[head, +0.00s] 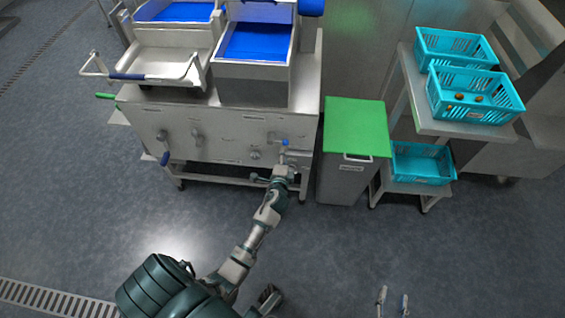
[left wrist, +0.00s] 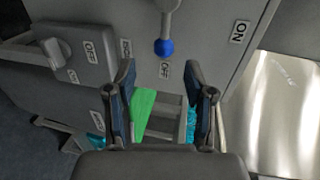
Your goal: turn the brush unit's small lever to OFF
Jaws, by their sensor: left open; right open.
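A small lever with a blue ball end (head: 285,142) is on the front panel of the steel machine (head: 225,145), at its right end. My left gripper (head: 283,167) is open just below the lever in the head view. In the left wrist view its open fingers (left wrist: 162,78) are empty, and the ball is beyond their tips, apart from them. My right gripper (head: 392,302) is open and empty at the bottom edge.
A grey bin with a green lid (head: 357,126) stands close to the machine's right end. A rack with teal crates (head: 475,92) is further right. A grey knob (left wrist: 55,50) with labels is left of the lever in the left wrist view. The floor in front is clear.

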